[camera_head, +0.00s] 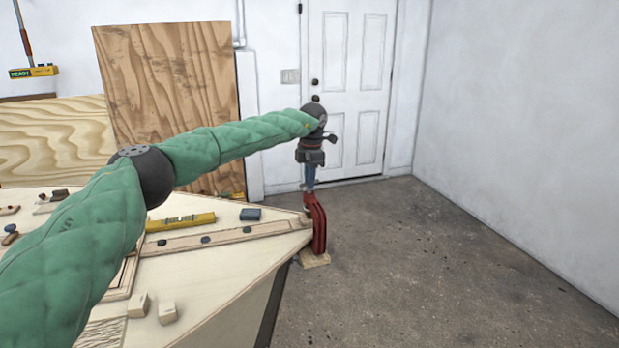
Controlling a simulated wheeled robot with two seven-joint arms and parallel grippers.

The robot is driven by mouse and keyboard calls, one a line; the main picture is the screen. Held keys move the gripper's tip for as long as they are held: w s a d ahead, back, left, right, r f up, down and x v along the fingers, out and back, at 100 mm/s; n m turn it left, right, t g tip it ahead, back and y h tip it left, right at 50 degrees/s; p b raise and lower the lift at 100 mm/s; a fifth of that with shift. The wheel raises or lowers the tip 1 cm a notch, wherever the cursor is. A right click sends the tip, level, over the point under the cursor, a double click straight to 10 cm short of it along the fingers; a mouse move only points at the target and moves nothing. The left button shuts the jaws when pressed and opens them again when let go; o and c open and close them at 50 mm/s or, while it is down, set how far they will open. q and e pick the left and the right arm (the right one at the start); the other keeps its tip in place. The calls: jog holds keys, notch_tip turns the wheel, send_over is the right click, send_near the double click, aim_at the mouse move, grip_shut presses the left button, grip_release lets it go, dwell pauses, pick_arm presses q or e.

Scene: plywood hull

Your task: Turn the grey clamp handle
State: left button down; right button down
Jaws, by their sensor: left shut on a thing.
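A red clamp (319,228) sits at the pointed end of the plywood hull (255,262), with a small wooden block (314,260) beneath it. My left arm reaches across from the left, and its gripper (309,188) points down at the top of the clamp. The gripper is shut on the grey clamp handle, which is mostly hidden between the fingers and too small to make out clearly. My right gripper is not in view.
A yellow level (181,222) and a dark blue block (250,214) lie on the hull near the clamp. Small wooden blocks (167,313) lie nearer. A plywood sheet (170,80) leans at the back. The concrete floor (430,260) to the right is clear.

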pick_arm(q)
jog(key=m, duration=0.2)
jog(key=shift+r+m, duration=0.15)
jog(key=shift+m, duration=1.15)
jog(key=shift+m+p, duration=0.35)
jog(key=shift+m, duration=3.05)
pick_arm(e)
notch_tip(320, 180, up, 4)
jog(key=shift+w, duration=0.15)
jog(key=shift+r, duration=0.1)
pick_arm(q)
jog(key=c, duration=1.3)
grip_release()
jog(key=shift+s+r, duration=0.1)
jog(key=shift+c, duration=0.2)
